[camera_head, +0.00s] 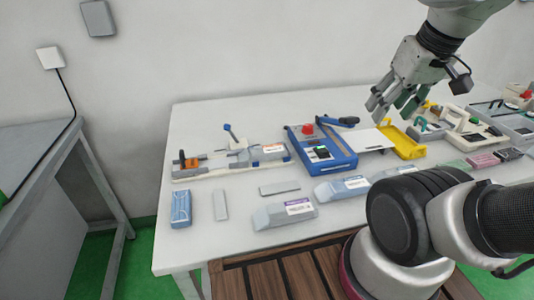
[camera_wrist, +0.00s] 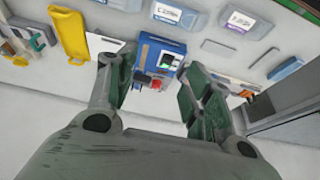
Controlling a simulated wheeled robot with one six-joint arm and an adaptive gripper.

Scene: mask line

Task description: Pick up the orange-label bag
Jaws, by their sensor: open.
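My gripper (camera_head: 394,108) is open and empty, raised above the back right of the table, well to the right of the bag. In the wrist view its two green-grey fingers (camera_wrist: 150,72) are spread, with the blue press between and beyond them.
A blue press (camera_head: 322,153) with a lever stands right of the bag. A yellow frame (camera_head: 404,141) is below my gripper. A purple-label bag (camera_head: 285,213) and blue-label bags (camera_head: 342,188) lie along the front. A blue pack (camera_head: 181,208) lies front left.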

